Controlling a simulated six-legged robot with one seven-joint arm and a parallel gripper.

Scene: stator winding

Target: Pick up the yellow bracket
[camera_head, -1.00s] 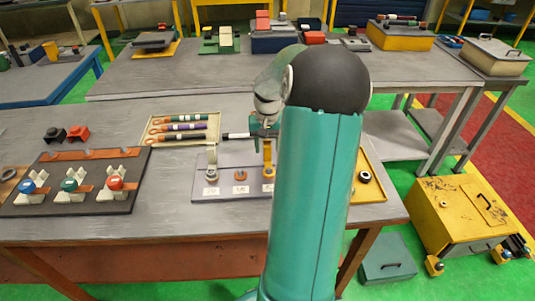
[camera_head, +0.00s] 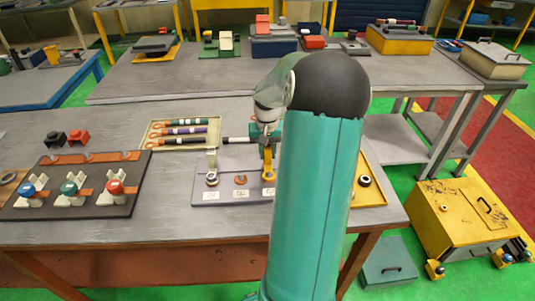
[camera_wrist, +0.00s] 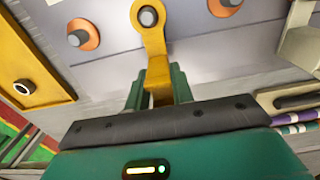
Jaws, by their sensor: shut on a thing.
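The yellow bracket (camera_head: 268,165) stands on the right part of a light grey plate (camera_head: 232,165) on the front table. In the wrist view the bracket (camera_wrist: 155,48) has a ring at its far end, with a grey bolt head showing inside it. My gripper (camera_wrist: 158,90) has its green fingers on both sides of the bracket's near stem and is shut on it. In the head view my gripper (camera_head: 265,139) is partly hidden by my own arm. I cannot tell whether the ring is clear of the plate.
A white bracket (camera_head: 211,165) stands at the plate's left, with an orange ring (camera_head: 240,180) between. A tray (camera_head: 150,140) of striped rods lies behind left. A dark board (camera_head: 75,195) with coloured knobs is farther left. A yellow tray (camera_head: 369,190) lies right of my arm.

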